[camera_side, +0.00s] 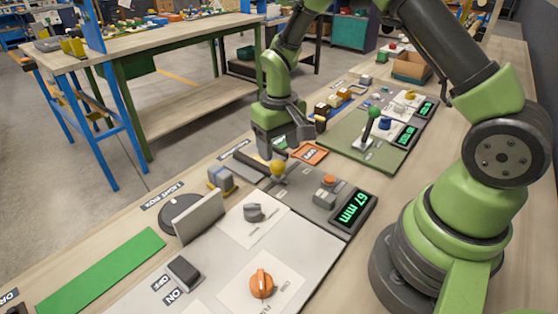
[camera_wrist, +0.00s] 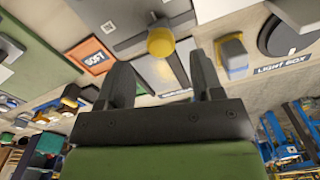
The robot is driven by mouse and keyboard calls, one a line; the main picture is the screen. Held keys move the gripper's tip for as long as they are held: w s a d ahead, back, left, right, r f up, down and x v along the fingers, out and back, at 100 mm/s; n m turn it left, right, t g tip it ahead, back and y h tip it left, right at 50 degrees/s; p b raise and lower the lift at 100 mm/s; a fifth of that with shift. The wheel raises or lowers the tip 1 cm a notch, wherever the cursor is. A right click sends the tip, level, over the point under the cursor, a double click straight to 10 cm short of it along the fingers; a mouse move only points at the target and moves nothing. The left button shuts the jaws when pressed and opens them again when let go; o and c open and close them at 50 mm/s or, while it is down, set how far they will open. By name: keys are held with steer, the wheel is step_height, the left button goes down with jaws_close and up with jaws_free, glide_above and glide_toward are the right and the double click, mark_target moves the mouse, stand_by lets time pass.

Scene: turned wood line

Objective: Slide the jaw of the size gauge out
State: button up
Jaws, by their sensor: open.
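The size gauge (camera_side: 318,206) is a grey plate with a green-lit display reading 67 mm and an orange button, in the middle of the side view. A yellow ball knob (camera_side: 278,168) stands at its far left end, apparently on the jaw. The knob also shows in the wrist view (camera_wrist: 161,42), just beyond and roughly between my fingertips. My gripper (camera_side: 286,148) is open and empty, close behind the knob in the side view. I cannot tell whether a finger touches it. The jaw itself is partly hidden.
An orange-edged SOFT tray (camera_side: 310,153) lies beside my gripper. A green panel (camera_side: 372,145) with levers and displays is beyond. Nearer are a light box (camera_side: 180,215), an upright grey plate (camera_side: 199,222), a grey knob (camera_side: 254,212) and an orange dial (camera_side: 262,284).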

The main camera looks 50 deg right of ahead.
mark_target(279, 164)
steer(key=shift+f, duration=2.3)
